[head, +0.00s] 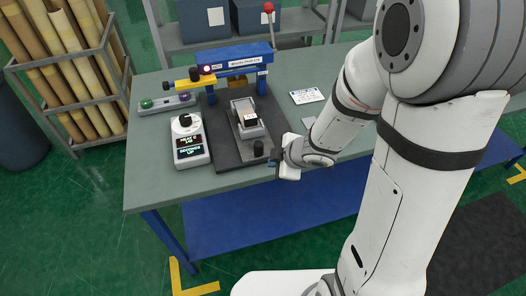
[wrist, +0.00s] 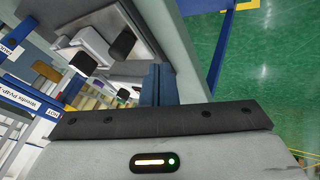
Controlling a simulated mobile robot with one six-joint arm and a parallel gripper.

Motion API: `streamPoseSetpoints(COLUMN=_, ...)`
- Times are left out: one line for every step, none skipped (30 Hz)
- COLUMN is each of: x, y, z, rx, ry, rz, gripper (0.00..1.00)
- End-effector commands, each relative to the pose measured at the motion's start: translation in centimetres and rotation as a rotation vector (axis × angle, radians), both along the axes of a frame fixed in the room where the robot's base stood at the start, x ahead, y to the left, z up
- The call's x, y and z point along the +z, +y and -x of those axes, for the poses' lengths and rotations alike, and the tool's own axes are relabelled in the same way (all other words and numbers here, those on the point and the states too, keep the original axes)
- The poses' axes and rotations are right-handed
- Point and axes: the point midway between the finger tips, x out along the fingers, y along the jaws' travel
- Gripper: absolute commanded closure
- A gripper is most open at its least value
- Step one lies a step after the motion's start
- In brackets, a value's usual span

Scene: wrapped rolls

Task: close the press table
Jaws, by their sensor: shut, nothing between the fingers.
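The press (head: 225,58) has a blue frame, a yellow arm and a red-knobbed lever, and stands on a dark base plate on the bench. Its press table (head: 250,131), a small grey carriage, sits forward of the press head, toward the bench's front edge. A small white-and-tan piece (head: 250,117) lies on it. A black knob (head: 258,148) stands at its front end; it also shows in the wrist view (wrist: 122,44). My gripper (head: 279,167) is shut and empty, just right of and nearer than the knob, apart from it. Its fingers show in the wrist view (wrist: 158,85).
A control box with displays (head: 191,141) and a button box (head: 166,104) stand left of the press. A white card (head: 307,96) lies to its right. The grey bench (head: 150,180) is clear at front left. A rack of rolls (head: 75,60) stands at left.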

Motion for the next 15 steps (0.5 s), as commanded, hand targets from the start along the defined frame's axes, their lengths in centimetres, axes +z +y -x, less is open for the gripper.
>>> streamPoseSetpoints(x=-0.4, y=0.3, z=-0.2, rx=0.001, ry=0.005, rz=-0.003, gripper=1.00)
streamPoseSetpoints(x=-0.6, y=0.5, z=-0.4, rx=0.002, ry=0.006, rz=-0.003, gripper=1.00)
streamPoseSetpoints(x=-1.0, y=0.7, z=-0.6, rx=0.002, ry=0.005, rz=-0.003, gripper=1.00)
streamPoseSetpoints(x=-1.3, y=0.8, z=-0.7, rx=0.002, ry=0.006, rz=-0.003, gripper=1.00)
streamPoseSetpoints(x=-1.5, y=0.9, z=-0.8, rx=0.001, ry=0.005, rz=-0.002, gripper=1.00)
streamPoseSetpoints(x=-1.9, y=1.1, z=-1.0, rx=0.000, ry=0.006, rz=-0.001, gripper=1.00)
streamPoseSetpoints(x=-2.5, y=1.2, z=-1.2, rx=0.001, ry=0.005, rz=0.001, gripper=1.00)
streamPoseSetpoints(x=-3.4, y=1.6, z=-1.5, rx=0.002, ry=0.005, rz=0.000, gripper=1.00)
streamPoseSetpoints(x=-4.2, y=2.0, z=-2.0, rx=0.003, ry=0.003, rz=0.000, gripper=1.00)
streamPoseSetpoints(x=-4.8, y=2.3, z=-2.2, rx=0.003, ry=0.003, rz=0.001, gripper=1.00)
streamPoseSetpoints(x=-5.2, y=2.5, z=-2.5, rx=0.003, ry=0.003, rz=0.000, gripper=1.00)
streamPoseSetpoints(x=-5.8, y=2.9, z=-2.9, rx=0.003, ry=0.003, rz=0.000, gripper=1.00)
streamPoseSetpoints(x=-6.2, y=3.1, z=-3.1, rx=0.003, ry=0.002, rz=0.000, gripper=1.00)
streamPoseSetpoints(x=-6.7, y=3.3, z=-3.4, rx=0.003, ry=0.003, rz=0.000, gripper=1.00)
streamPoseSetpoints(x=-5.7, y=3.3, z=-4.3, rx=0.001, ry=-0.001, rz=-0.001, gripper=1.00)
